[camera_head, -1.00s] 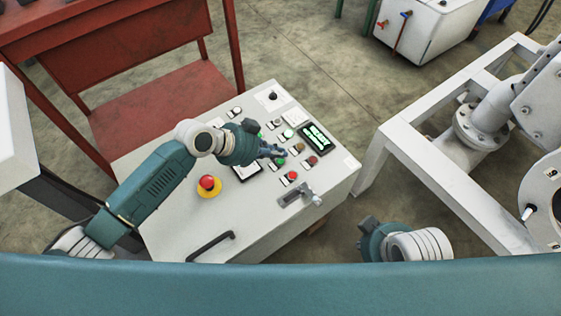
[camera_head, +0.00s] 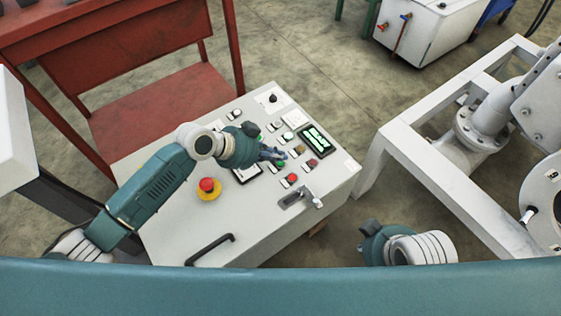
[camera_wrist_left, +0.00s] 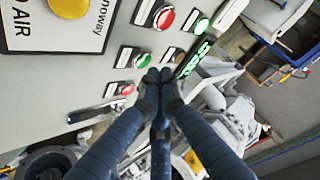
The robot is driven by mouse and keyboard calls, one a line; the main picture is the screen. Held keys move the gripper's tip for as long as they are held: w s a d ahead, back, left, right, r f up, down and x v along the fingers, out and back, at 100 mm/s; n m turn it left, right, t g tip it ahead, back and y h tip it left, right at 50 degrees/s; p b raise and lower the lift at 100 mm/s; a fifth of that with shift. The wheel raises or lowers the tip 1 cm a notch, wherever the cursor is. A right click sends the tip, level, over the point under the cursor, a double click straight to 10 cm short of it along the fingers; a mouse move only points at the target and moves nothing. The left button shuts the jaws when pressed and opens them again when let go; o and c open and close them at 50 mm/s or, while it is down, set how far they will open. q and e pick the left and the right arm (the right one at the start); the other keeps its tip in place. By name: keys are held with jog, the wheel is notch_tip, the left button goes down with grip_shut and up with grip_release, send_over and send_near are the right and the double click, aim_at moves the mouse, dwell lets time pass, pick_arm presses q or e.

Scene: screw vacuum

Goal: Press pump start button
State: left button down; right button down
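The control panel (camera_head: 235,225) is a pale box top with several buttons and a lit green display (camera_head: 313,138). A green button (camera_head: 280,163) sits at my left gripper (camera_head: 277,155). In the left wrist view this green button (camera_wrist_left: 143,61) shows just beside the left fingertips (camera_wrist_left: 158,76), which are together with nothing between them. Whether they touch the panel I cannot tell. A red button (camera_wrist_left: 127,90) lies below the green one, and another red button (camera_wrist_left: 165,17) lies above. No readable label marks the pump start button. My right gripper (camera_head: 368,231) is partly visible at the bottom, its fingers unclear.
A red emergency stop on a yellow ring (camera_head: 208,188) stands left of my left gripper. A silver latch handle (camera_head: 309,195) and a black handle (camera_head: 210,249) sit near the panel's front. A white metal frame (camera_head: 390,155) stands to the right, with floor between.

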pick_arm(q)
jog(key=shift+f, duration=0.1)
dwell(0.5)
jog(key=shift+f, duration=0.35)
jog(key=shift+f+b, duration=0.45)
jog(key=shift+b, duration=0.1)
dwell(0.4)
jog(key=shift+r, duration=0.15)
jog(key=shift+r+p, duration=0.75)
jog(key=shift+p, duration=0.1)
